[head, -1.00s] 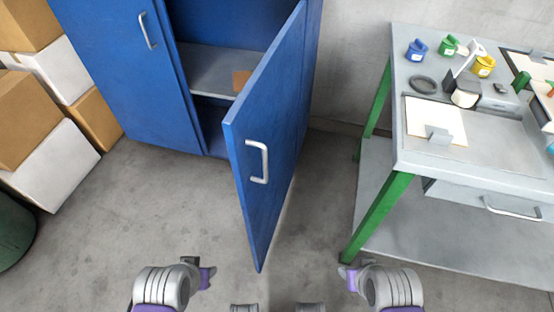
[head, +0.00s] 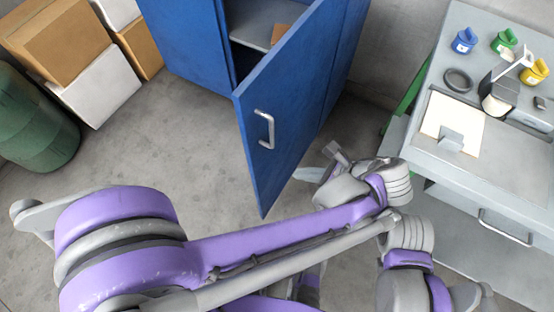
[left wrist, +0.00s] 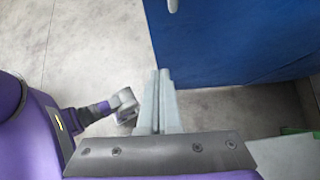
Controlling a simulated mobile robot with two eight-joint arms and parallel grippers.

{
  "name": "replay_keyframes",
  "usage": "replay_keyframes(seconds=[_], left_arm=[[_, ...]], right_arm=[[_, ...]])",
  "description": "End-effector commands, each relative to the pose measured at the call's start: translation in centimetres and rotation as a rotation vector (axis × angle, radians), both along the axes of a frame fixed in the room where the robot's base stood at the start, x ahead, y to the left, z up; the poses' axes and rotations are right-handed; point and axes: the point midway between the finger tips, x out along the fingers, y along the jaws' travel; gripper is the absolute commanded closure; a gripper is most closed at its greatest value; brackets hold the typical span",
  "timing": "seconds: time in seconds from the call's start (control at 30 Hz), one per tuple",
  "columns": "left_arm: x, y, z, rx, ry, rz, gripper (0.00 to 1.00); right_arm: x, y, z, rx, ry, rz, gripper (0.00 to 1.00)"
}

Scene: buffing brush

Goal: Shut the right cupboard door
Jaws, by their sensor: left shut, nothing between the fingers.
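The right cupboard door (head: 290,110) is blue with a silver bar handle (head: 265,128). It stands partly open, its free edge swung out towards me and a gap into the cupboard showing on its left. My left arm reaches across the picture, and my left gripper (head: 308,174) is at the right of the door's lower free corner, on the handle side. In the left wrist view the gripper (left wrist: 161,78) is shut and empty, with the door (left wrist: 230,42) just ahead and right. I cannot tell whether they touch. My right gripper is not identifiable in either view.
The blue cupboard (head: 185,40) stands behind the door. A grey workbench (head: 440,185) with coloured pots is close on the right. Boxes (head: 95,85) and a green bin (head: 35,120) stand at the left. The floor left of the door is clear.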

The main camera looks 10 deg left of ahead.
Motion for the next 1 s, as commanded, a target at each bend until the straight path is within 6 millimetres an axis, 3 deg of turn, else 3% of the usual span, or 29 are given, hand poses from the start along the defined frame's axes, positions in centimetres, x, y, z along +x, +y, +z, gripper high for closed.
replay_keyframes(seconds=[0.17, 0.53, 0.8, 1.0], left_arm=[[0.5, 1.4, -1.6, 0.003, 0.003, 0.002, 1.0], [2.6, 6.6, -7.2, 0.002, 0.002, 0.004, 1.0], [3.8, 9.7, -7.0, 0.001, 0.001, 0.003, 1.0], [4.1, 10.2, -7.0, 0.0, 0.001, -0.001, 1.0]], right_arm=[[0.0, 0.0, -0.7, 0.0, 0.002, 0.0, 0.56], [0.1, 0.0, -2.8, 0.0, 0.01, 0.0, 0.56], [0.1, 0.0, -3.0, 0.0, 0.01, 0.0, 0.56], [0.1, 0.0, -3.0, 0.0, 0.011, 0.0, 0.56]])
